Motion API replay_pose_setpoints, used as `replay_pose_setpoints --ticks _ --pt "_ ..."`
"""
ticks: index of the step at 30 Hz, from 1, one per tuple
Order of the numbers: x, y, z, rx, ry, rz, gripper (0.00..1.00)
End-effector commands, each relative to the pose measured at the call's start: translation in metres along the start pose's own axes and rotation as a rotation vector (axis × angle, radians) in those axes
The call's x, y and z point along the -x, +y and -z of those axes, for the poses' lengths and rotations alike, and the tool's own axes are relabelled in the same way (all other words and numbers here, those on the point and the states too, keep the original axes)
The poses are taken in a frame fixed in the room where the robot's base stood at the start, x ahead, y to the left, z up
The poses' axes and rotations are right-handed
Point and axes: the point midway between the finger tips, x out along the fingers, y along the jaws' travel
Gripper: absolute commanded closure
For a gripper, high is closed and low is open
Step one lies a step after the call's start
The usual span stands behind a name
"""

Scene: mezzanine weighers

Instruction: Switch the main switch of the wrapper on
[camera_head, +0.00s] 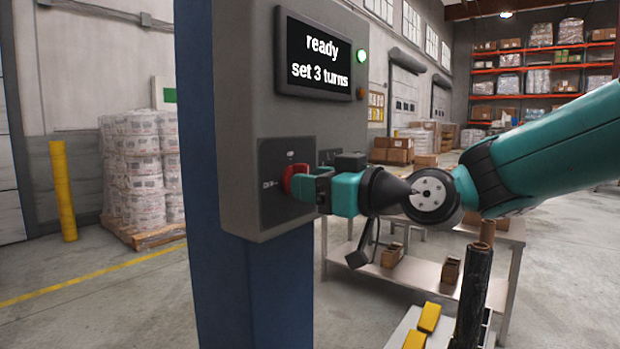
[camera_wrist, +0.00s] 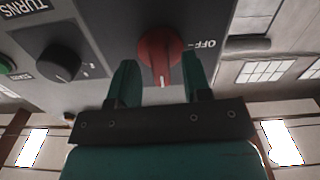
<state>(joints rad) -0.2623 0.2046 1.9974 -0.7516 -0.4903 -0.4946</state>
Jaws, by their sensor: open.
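The wrapper's main switch is a red rotary knob (camera_head: 298,181) on a dark plate low on the grey control box (camera_head: 240,130). In the wrist view the red knob (camera_wrist: 160,55) carries a white line running down the picture, and the OFF label is to its right. The line does not point at OFF. My gripper (camera_head: 306,184) is at the knob, its jaws open. In the wrist view the fingers (camera_wrist: 163,82) are on either side of the knob, with gaps showing. The box's display (camera_head: 318,60) reads "ready set 3 turns".
A green lamp (camera_head: 361,56) glows beside the display. A black dial (camera_wrist: 60,62) marked TURNS is near the switch. A blue column (camera_head: 250,290) carries the box. A metal table (camera_head: 430,278) with small boxes stands behind my arm. Wrapped pallets (camera_head: 140,165) stand at left.

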Motion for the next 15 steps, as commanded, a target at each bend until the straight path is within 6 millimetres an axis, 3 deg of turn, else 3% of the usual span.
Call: replay_pose_setpoints --ticks 11,15 --pt "-0.0066 0.0003 -0.0003 0.001 0.0 -0.001 0.55" --pt "-0.0064 0.0003 -0.0002 0.001 0.0 -0.001 0.85"
